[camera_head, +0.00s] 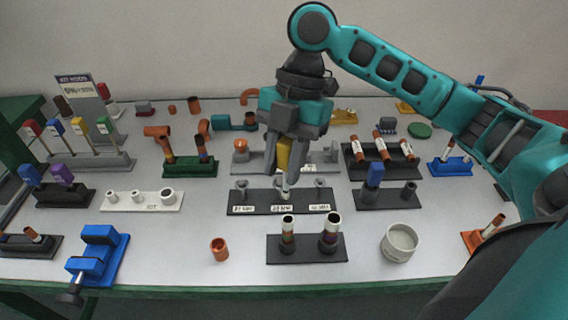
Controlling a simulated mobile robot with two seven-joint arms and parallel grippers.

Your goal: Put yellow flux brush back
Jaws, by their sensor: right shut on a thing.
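My right gripper (285,168) comes down from above over the middle of the table. It is shut on the yellow flux brush (283,152), whose yellow part shows between the fingers. A pale lower end points down over the middle post of a black labelled rack (236,208). I cannot tell whether that end touches the post or is inside it. The rack has a cup-like post at each side and white labels along its front. My left gripper is not in view.
A black stand with two dark tubes (329,233) stands in front of the rack. A white bowl (399,242) is at its right, an orange cup (220,249) at its left. A blue vise (97,254) sits front left. Coloured-handled tools (80,127) stand in a rack further back.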

